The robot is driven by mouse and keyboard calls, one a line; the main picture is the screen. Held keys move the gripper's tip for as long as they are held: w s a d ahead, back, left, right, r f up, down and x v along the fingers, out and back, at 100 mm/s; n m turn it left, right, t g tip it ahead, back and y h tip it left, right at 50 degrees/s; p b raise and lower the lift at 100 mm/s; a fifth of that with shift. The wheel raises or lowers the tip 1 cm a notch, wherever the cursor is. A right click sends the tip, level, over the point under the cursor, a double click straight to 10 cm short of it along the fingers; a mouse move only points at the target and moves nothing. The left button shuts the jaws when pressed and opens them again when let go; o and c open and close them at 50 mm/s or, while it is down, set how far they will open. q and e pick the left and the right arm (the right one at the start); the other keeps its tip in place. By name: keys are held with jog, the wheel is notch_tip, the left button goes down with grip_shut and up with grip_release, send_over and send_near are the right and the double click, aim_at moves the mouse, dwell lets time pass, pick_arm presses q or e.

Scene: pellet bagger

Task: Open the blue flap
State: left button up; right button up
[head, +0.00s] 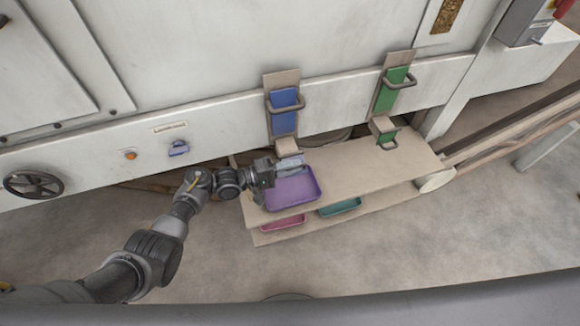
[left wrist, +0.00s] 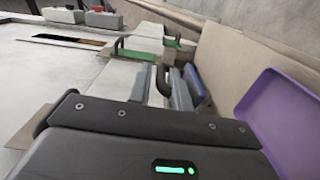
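A beige spout (head: 287,146) sticks out below the left chute. In the left wrist view a blue panel (left wrist: 197,86), which looks like the blue flap, stands ahead of my gripper with a dark curved handle (left wrist: 163,76) beside it. In the head view my left gripper (head: 289,166) is just under the spout, at the back edge of the purple tray, and hides most of the flap. In the left wrist view its grey fingers reach close to the handle; whether they touch or grip it is unclear. My right gripper is not in view.
A blue slide plate (head: 284,120) with a handle sits higher on the left chute. The right chute has a green plate (head: 387,97) and a green flap (head: 388,139). A purple tray (head: 309,195) stands on the beige shelf (head: 365,165); pink (head: 283,224) and teal (head: 341,207) trays sit lower.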

pick_arm(q)
jog(key=shift+a, duration=0.1)
jog(key=b+v, duration=0.1)
jog(key=v, duration=0.9)
jog(key=shift+a, duration=0.3)
